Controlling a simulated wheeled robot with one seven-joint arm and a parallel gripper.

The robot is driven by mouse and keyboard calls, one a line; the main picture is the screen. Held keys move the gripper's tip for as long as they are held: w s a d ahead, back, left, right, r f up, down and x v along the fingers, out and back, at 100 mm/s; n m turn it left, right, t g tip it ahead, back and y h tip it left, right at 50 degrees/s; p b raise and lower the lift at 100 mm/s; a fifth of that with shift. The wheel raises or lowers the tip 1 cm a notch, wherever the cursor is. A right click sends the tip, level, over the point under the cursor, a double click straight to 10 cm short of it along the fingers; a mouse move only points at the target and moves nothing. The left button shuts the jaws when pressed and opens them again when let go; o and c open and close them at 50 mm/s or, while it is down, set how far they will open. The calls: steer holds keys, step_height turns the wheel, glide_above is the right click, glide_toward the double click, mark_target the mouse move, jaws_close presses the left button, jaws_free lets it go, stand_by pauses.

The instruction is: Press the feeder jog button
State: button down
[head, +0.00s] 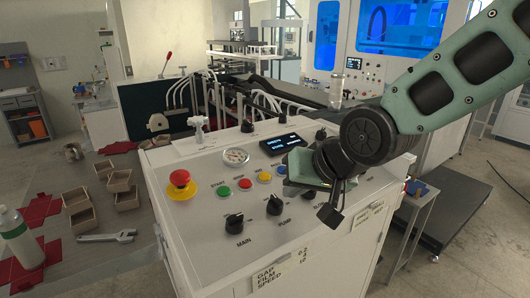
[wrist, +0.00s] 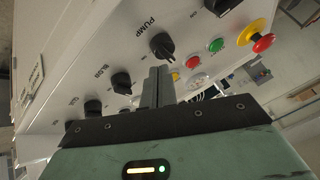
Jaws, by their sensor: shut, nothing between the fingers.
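The control panel (head: 205,215) has a row of round push buttons: green (head: 224,190), red (head: 245,184), yellow (head: 264,177) and blue (head: 282,170). Their small labels are mostly too small to read, so I cannot tell which one is the feeder jog button. My gripper (wrist: 158,86) is shut and empty, its fingers over the panel near the PUMP knob (wrist: 161,45). In the wrist view the yellow button (wrist: 175,76) peeks out beside the fingertips. The blue button is hidden there. In the head view my wrist covers the panel right of the blue button.
A red emergency stop (head: 180,178) on a yellow base is at the panel's left. The MAIN knob (head: 234,222), a gauge (head: 236,156) and a small display (head: 282,143) stand around the buttons. A white nozzle (head: 199,128) stands upright at the back left.

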mark_target(265, 177)
steer(key=w+a+r+m+t+y+p, duration=0.2)
steer(key=w+a+r, duration=0.1)
steer(key=w+r, duration=0.4)
steer(key=shift+w+a+r+m+t+p, duration=0.2)
steer(key=shift+w+r+m+t+p, duration=0.1)
steer(key=shift+r, duration=0.5)
steer(key=shift+f, duration=0.15)
steer(key=f+b, duration=0.2)
steer(key=w+f+b, duration=0.1)
steer(key=f+b, duration=0.2)
steer(key=a+f+b, duration=0.1)
steer(key=f+b, duration=0.1)
steer(key=f, duration=0.1)
steer(key=shift+w+f+b, duration=0.2)
steer(key=shift+b, duration=0.15)
stand_by(0.9)
steer(key=shift+w+f+b, duration=0.1)
steer(key=shift+f+b, duration=0.3)
steer(key=shift+b, duration=0.05)
steer(key=shift+a+f+b, duration=0.1)
steer(key=shift+f+b, duration=0.25)
steer(key=shift+f, duration=0.1)
stand_by(0.7)
steer(key=shift+r, duration=0.15)
steer(key=shift+r+p, duration=0.6)
steer(key=shift+r, duration=0.1)
